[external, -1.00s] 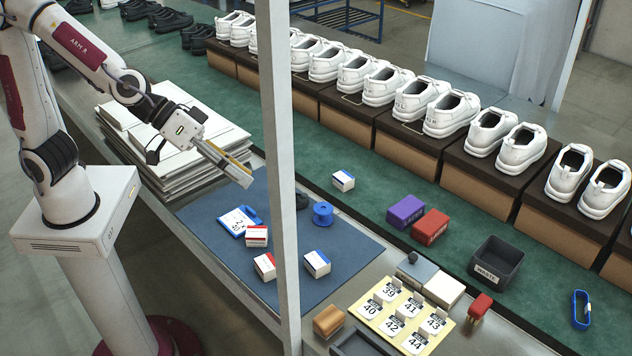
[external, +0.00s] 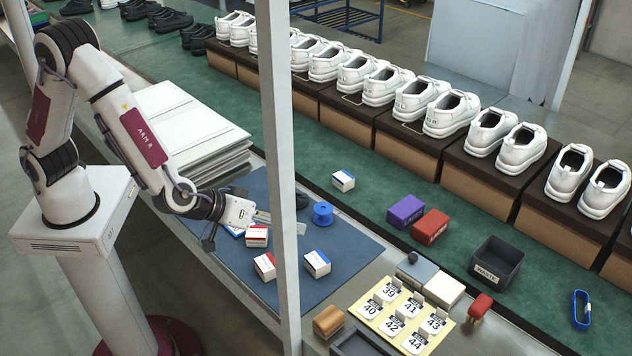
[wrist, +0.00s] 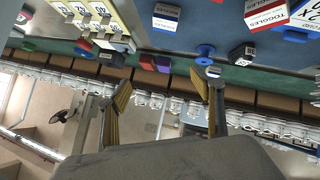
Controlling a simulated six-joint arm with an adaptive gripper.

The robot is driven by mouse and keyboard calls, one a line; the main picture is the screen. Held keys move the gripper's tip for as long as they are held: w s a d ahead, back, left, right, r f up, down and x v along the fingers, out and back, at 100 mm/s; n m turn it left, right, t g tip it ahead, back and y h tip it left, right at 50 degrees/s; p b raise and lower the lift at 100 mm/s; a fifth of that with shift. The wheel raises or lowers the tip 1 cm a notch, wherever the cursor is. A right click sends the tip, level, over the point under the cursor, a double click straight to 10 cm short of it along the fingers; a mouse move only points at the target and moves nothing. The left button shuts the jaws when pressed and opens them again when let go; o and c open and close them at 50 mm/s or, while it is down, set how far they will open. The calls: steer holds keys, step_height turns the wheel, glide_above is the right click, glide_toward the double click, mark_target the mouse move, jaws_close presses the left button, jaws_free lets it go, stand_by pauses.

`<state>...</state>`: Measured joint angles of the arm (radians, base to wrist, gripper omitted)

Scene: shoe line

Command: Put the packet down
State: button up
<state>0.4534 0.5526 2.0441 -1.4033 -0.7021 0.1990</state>
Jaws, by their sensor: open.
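Small label-topped packets lie on the blue mat (external: 345,257): a red-and-white one (external: 256,236) beside my gripper, another red-and-white one (external: 265,266) nearer the front, and a blue-and-white one (external: 317,263) to the right. Another blue-and-white packet (external: 343,181) sits on the green belt. In the wrist view a packet marked TOGGLES (wrist: 265,13) and a blue-edged one (wrist: 166,17) show at the top. My gripper (wrist: 162,83) is open with nothing between its fingers. In the external view it is over the mat, partly behind the post.
The grey post (external: 283,120) crosses the external view. A blue spool (external: 323,213) stands on the mat. Purple (external: 405,211) and red (external: 430,227) blocks and a dark waste bin (external: 497,264) are right. Number cards (external: 397,325) stand at front. Stacked boards (external: 180,130) lie behind my arm.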

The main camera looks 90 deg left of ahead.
mark_target(255, 232)
steer(key=s+a+f+y, duration=0.1)
steer(key=f, duration=0.1)
steer(key=s+a+f+n+g+y, duration=0.1)
steer(key=s+f, duration=0.1)
steer(key=f, duration=0.1)
steer(key=s+a+f+g+y, duration=0.1)
steer(key=f+y, duration=0.1)
steer(key=f, duration=0.1)
steer(key=shift+s+n, duration=0.2)
steer(key=shift+n, duration=0.1)
steer(key=s+f+y, duration=0.1)
steer(key=s, duration=0.1)
steer(key=s+a+f+g+y, duration=0.2)
steer(key=s+f, duration=0.1)
steer(key=shift+s+a+n, duration=0.2)
steer(key=shift+s+n, duration=0.15)
steer(key=shift+n, duration=0.05)
steer(key=shift+s+a+f+y, duration=0.15)
steer(key=shift+s+y, duration=0.25)
steer(key=shift+a, duration=0.1)
steer(key=shift+x, duration=1.25)
steer(key=shift+s+x, duration=0.1)
steer(key=shift+x, duration=1.2)
steer(key=shift+s+x, duration=0.15)
steer(key=shift+x, duration=1.1)
steer(key=shift+f, duration=0.1)
